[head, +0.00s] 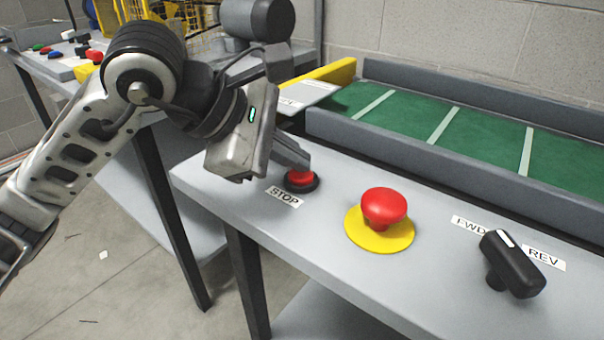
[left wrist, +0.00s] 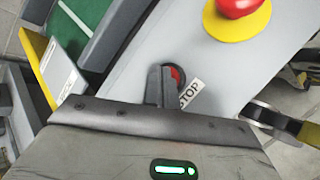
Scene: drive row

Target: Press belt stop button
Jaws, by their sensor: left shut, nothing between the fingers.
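The belt stop button (head: 300,177) is a small red button in a black ring, beside a STOP label (head: 284,196) on the grey panel. My left gripper (head: 303,164) is shut and empty, with its fingertips right at the button, covering part of its top. In the left wrist view the shut fingers (left wrist: 160,85) overlap the red stop button (left wrist: 177,77), with the STOP label (left wrist: 190,94) beside it. I cannot tell whether the fingertips touch the button or whether it is pushed in. My right gripper is not in view.
A large red mushroom button (head: 384,205) on a yellow disc stands right of the stop button. A black FWD/REV selector knob (head: 512,264) is further right. The green belt (head: 480,137) with grey side rails runs behind. Another table with small coloured parts is at the back left.

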